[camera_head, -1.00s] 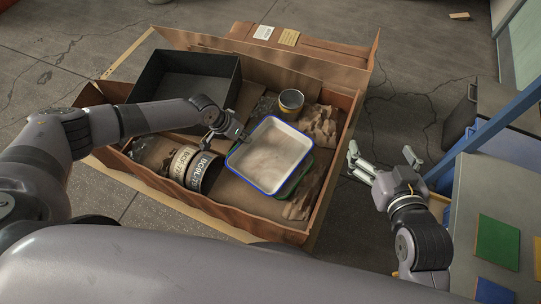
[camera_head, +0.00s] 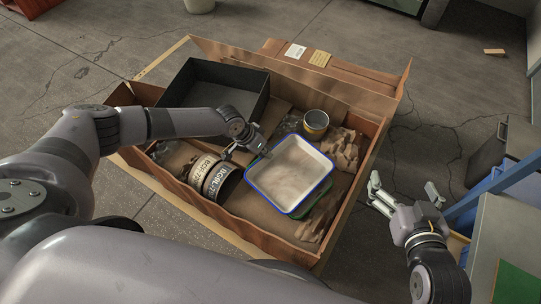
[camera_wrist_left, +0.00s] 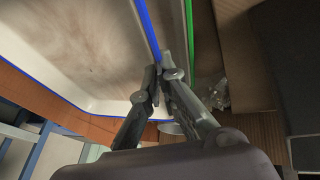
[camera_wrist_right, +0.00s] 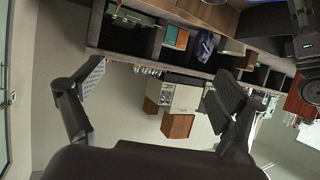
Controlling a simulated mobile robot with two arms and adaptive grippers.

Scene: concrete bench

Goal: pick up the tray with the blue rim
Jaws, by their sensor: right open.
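The white tray with the blue rim (camera_head: 290,175) lies in the large open cardboard box, over a green-edged tray (camera_head: 318,212) that is mostly hidden. My left gripper (camera_head: 264,154) is at the tray's upper left edge. In the left wrist view, the fingers of my left gripper (camera_wrist_left: 160,75) are close together on either side of the blue rim (camera_wrist_left: 148,30), shut on it. The green edge (camera_wrist_left: 189,35) shows just beside the right finger. My right gripper (camera_head: 406,190) is open and empty, outside the box to the right.
The cardboard box (camera_head: 345,100) also holds a black bin (camera_head: 215,85), a yellow-banded can (camera_head: 315,124), lettered cylinders (camera_head: 215,178) and crumpled brown paper (camera_head: 342,150). Its walls stand around the tray. A blue post (camera_head: 485,192) and a bench (camera_head: 505,235) are at the right.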

